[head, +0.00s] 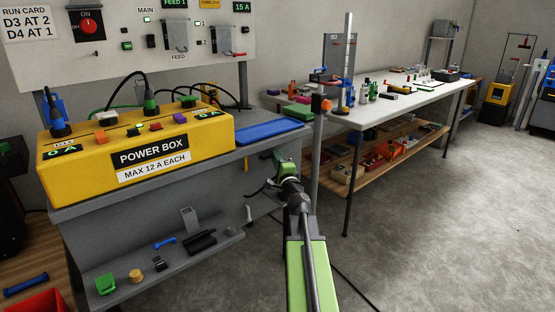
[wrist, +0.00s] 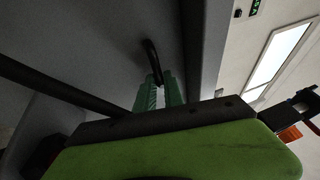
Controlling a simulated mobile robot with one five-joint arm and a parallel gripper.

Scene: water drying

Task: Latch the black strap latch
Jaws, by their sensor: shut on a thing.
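My gripper (head: 280,164) is beside the right end of the grey bench, below its top, in the head view. In the wrist view, its green fingers (wrist: 158,92) are shut on a thin black curved piece (wrist: 152,56). This piece bends up from between the fingertips against a grey surface. It looks like the strap latch, but I cannot tell for certain. In the head view, a black curved line (head: 258,191) shows just left of my gripper. Whether the latch is fastened cannot be seen.
The grey bench holds a yellow power box (head: 135,145) and a blue pad (head: 264,131). Small items lie on its lower shelf (head: 175,262). A white-topped table (head: 415,101) stands behind. The floor (head: 440,220) at right is mostly clear, with a black cable (head: 354,287) on it.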

